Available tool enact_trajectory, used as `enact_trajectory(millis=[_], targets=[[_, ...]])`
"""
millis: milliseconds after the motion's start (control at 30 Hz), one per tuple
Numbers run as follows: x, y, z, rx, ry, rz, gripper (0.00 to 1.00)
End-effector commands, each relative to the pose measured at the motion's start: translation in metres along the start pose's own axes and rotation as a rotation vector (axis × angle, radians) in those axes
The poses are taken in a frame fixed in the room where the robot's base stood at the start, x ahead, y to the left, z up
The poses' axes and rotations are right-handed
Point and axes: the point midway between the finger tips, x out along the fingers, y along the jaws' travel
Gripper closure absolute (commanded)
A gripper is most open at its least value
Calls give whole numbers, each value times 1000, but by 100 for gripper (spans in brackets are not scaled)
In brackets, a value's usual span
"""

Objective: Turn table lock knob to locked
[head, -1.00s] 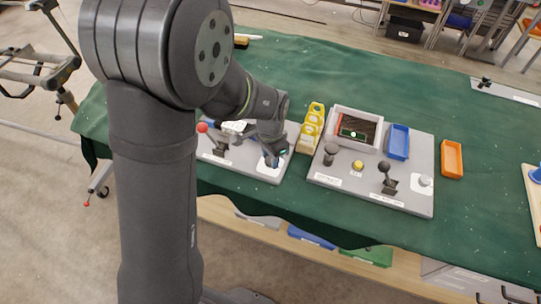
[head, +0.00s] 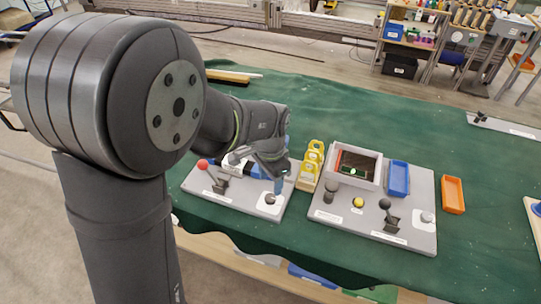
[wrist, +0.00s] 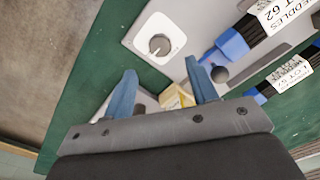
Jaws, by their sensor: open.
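The lock knob (head: 270,199) is a small grey round knob on a white plate at the front right of the left grey panel (head: 225,199). In the wrist view the knob (wrist: 159,45) shows clearly on its white plate, uncovered. Its lock setting cannot be read. My gripper (head: 278,184) is just above and behind the knob in the head view, apart from it. In the wrist view my gripper (wrist: 162,88) has its blue fingers spread with nothing held, and the knob lies beyond the fingertips.
A red-balled lever (head: 203,164) stands on the left panel. Blue-capped packs labelled needles (wrist: 232,45) lie beside the knob plate. A yellow holder (head: 312,165) stands between the panels. The right panel (head: 345,219) carries a screen box, a blue tray and a lever.

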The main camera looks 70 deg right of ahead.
Motion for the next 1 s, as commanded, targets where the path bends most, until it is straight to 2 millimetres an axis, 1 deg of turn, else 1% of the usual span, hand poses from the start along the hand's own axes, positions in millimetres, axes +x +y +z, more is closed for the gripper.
enact_trajectory(millis=[33,200,300,400,500,600,1000], targets=[[-14,0,-1,0,4,-3,47],[-55,0,0,0,4,-3,47],[-74,0,0,0,3,-2,47],[-89,0,0,0,2,-1,47],[-97,0,0,0,0,0,47],[-102,0,0,0,-1,0,47],[-102,0,0,0,-1,0,47]])
